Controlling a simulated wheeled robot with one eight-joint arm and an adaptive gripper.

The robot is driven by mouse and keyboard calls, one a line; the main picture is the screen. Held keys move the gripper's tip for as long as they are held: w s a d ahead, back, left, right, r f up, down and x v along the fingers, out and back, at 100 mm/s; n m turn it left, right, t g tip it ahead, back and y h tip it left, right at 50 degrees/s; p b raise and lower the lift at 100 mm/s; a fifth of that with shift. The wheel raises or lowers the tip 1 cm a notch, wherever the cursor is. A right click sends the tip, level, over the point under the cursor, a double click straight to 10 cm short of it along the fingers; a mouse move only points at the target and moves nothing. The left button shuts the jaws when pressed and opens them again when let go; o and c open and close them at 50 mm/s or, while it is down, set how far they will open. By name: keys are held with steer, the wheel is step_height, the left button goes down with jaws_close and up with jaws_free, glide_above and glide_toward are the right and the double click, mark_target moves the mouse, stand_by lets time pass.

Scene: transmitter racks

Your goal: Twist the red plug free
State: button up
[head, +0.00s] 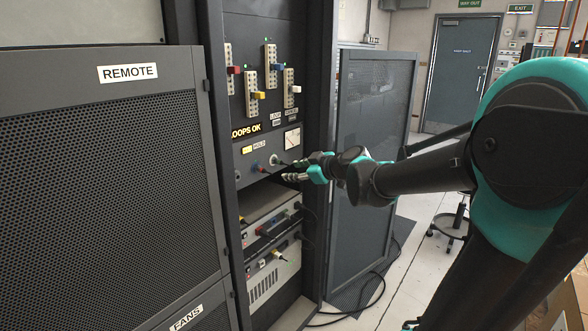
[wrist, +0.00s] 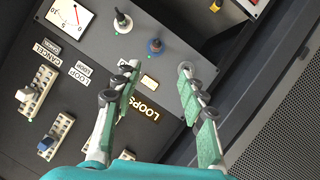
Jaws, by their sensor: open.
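A small red piece (head: 262,230) shows on the upper of the lower rack units. Another red piece (head: 234,69) is a lever on the left slotted strip of the panel above. I cannot tell which is the red plug. In the wrist view, a red edge (wrist: 252,3) shows at the top, partly cut off. My gripper (head: 289,172) is open in front of the panel, with nothing seen between its fingers. In the wrist view, its fingers (wrist: 159,68) stand apart, near a blue plug (wrist: 154,46) and a dark plug with a white collar (wrist: 120,20).
A black mesh door marked REMOTE (head: 150,175) is at the left. A tall mesh panel (head: 372,165) stands right of the rack. Black cable (head: 375,290) lies on the floor. A wheeled stool (head: 452,228) stands further back.

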glide_toward(263, 170)
steer(key=x, duration=0.9)
steer(key=shift+w, duration=0.2)
steer(key=shift+c, duration=0.5)
jaws_close()
steer(key=shift+s+a+f+n+t, duration=0.15)
steer(key=shift+n+t, duration=0.55)
steer(key=shift+n, duration=0.5)
steer(key=shift+n+t+h, duration=0.4)
steer(key=shift+n+t, duration=0.1)
steer(key=shift+n, duration=0.1)
